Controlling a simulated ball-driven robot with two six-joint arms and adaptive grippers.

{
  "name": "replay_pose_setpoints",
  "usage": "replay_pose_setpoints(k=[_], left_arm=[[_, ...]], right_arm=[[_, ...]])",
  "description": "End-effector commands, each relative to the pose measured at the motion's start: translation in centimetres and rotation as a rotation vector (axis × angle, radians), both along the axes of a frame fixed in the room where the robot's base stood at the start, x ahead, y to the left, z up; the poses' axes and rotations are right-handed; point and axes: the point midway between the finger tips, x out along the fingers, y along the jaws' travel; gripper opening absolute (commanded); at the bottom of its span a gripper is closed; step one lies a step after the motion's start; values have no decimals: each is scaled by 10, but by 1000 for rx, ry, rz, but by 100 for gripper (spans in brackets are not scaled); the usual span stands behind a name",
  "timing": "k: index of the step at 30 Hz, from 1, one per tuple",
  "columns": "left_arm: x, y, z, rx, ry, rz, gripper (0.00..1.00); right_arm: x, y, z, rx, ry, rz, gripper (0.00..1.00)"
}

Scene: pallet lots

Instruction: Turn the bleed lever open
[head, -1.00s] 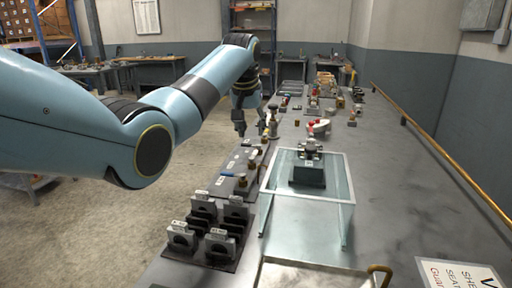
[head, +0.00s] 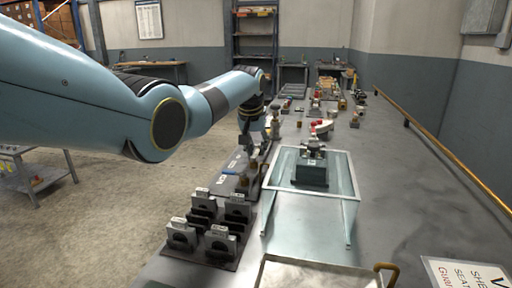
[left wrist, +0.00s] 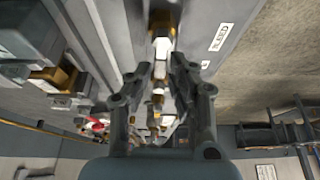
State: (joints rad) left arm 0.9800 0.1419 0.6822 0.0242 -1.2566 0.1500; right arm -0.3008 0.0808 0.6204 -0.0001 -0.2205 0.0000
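A dark panel with labels and brass valve fittings (head: 243,184) lies along the left edge of the bench in the head view. A blue handle (head: 228,172) shows at its near left. A label that seems to read BLEED (left wrist: 222,37) is on the panel in the left wrist view. Beside it a brass fitting with a pale block (left wrist: 162,48) stands just beyond the fingertips. My left gripper (head: 254,142) is low over the far part of the panel. In the left wrist view its fingers (left wrist: 161,68) are apart, with a gap between them. I cannot tell whether they touch the fitting.
A clear-sided guard (head: 350,190) around a dark block (head: 311,170) stands close right of the panel. Black slotted blocks (head: 218,242) stand in front of it. Several small fittings crowd the far bench. A yellow rail (head: 440,145) runs along the right; the bench beside it is clear.

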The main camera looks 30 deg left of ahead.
Motion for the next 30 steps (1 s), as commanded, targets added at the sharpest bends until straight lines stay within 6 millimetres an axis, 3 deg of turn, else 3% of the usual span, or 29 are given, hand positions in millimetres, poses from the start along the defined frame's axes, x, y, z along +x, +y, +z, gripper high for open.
replay_pose_setpoints(k=[4, 17, 30], left_arm=[[0, 0, 0, 0, 0, 0, 0], [-1, 1, 0, 0, 1, 38, 0], [-4, 9, 0, 0, 1, 353, 0]], right_arm=[[-2, -2, 0, -2, 3, 1, 36], [-1, -2, 2, -2, 1, 1, 36], [1, 3, 4, 3, -2, -1, 36]])
